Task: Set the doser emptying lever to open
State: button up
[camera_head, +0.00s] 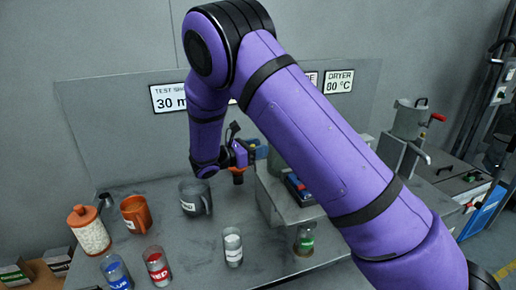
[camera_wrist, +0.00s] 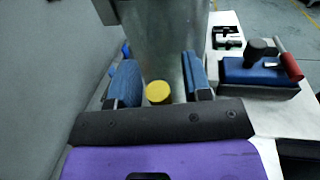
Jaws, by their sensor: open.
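In the wrist view my gripper (camera_wrist: 160,66) is open, with its two blue-padded fingers apart. A round yellow knob (camera_wrist: 158,92) shows between the fingers, seen end-on, and the jaws are not closed on it. It may be the end of the emptying lever; no lever arm shows behind it. A grey metal body (camera_wrist: 163,32), perhaps the doser, stands directly behind the knob. In the head view my gripper (camera_head: 243,152) is beside a grey metal block, partly behind my purple arm. The lever's position cannot be told.
The grey block (camera_head: 270,193) carries a blue device, shown in the wrist view as a blue block (camera_wrist: 258,75) with a red handle (camera_wrist: 289,62). A dark mug (camera_head: 190,205), orange mug (camera_head: 135,222), pellet jar (camera_head: 90,235) and several labelled cups stand on the table.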

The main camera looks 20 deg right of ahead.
jog(key=shift+d, duration=0.1)
grip_shut()
jog(key=shift+s, duration=0.15)
jog(key=s+f+m+g+h, duration=0.1)
jog(key=s+f+m+h, duration=0.1)
jog(key=s+m, duration=0.5)
jog(key=shift+s+f+m, duration=0.15)
jog(key=shift+f+m, duration=0.75)
jog(key=shift+m, duration=1.8)
